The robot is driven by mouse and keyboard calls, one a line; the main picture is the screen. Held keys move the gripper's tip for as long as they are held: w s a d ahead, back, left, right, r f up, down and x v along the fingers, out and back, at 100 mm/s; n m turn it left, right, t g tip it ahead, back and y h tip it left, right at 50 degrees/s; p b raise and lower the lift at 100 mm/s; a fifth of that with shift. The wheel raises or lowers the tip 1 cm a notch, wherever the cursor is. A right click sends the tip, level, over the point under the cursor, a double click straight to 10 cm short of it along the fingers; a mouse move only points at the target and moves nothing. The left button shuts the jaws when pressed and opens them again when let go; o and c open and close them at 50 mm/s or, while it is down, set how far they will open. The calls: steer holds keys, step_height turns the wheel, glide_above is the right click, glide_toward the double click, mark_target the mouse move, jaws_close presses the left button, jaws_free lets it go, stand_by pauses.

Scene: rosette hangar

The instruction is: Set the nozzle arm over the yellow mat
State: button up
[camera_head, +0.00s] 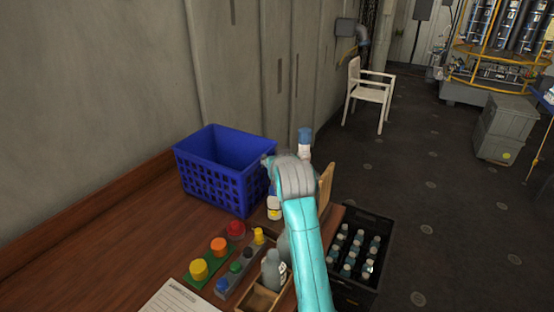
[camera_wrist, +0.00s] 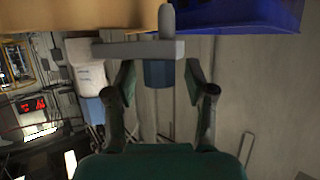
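A grey bar with a blue knob (camera_wrist: 158,73) and a rounded grey stub (camera_wrist: 166,20) shows in the wrist view, which looks upside down; it appears to be the nozzle arm (camera_wrist: 120,50). My gripper (camera_wrist: 160,77) has its two dark green fingers apart, on either side of the blue knob. A gap shows on each side, so the knob is not gripped. In the head view my arm hides the gripper and most of this spot. I cannot make out a yellow mat in either view.
A blue crate (camera_head: 209,184) stands on the wooden table (camera_head: 105,245) beside my arm. A white bottle with a blue cap (camera_head: 304,143) is close by. A panel of coloured buttons (camera_head: 210,262) lies in front. A black crate of bottles (camera_head: 348,291) is at right.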

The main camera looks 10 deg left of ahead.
jaws_close()
steer(key=shift+d, duration=0.15)
steer(key=s+d+n+g+y, duration=0.2)
steer(key=d+n+g+y, duration=0.5)
steer(key=n, duration=0.3)
steer(key=shift+s+d+g+y, duration=0.4)
steer(key=shift+g+y, duration=0.2)
steer(key=shift+g, duration=0.1)
steer(key=shift+o, duration=1)
jaws_free()
